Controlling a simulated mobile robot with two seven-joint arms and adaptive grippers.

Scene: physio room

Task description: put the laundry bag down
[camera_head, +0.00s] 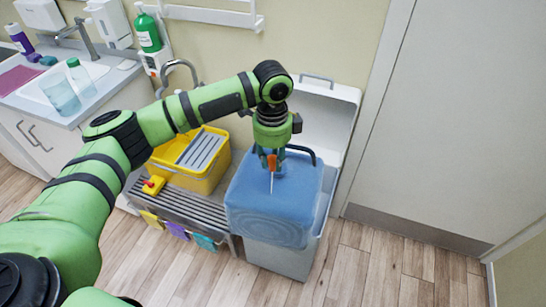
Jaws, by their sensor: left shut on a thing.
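The laundry bag (265,208) is blue and see-through, with an orange piece and a thin white strip at its top. My left gripper (272,168) points down and is shut on the top of the bag. The bag is upright over a grey bin (283,260), covering most of the bin's top. I cannot tell whether it rests on the bin or hangs just above it. My right gripper does not show.
A yellow bucket (217,170) stands left of the bag on a slatted rack (190,207). A white raised panel (326,112) is behind the bag. A sink counter (95,108) is at far left, a door (440,120) at right. The floor (390,270) in front is clear.

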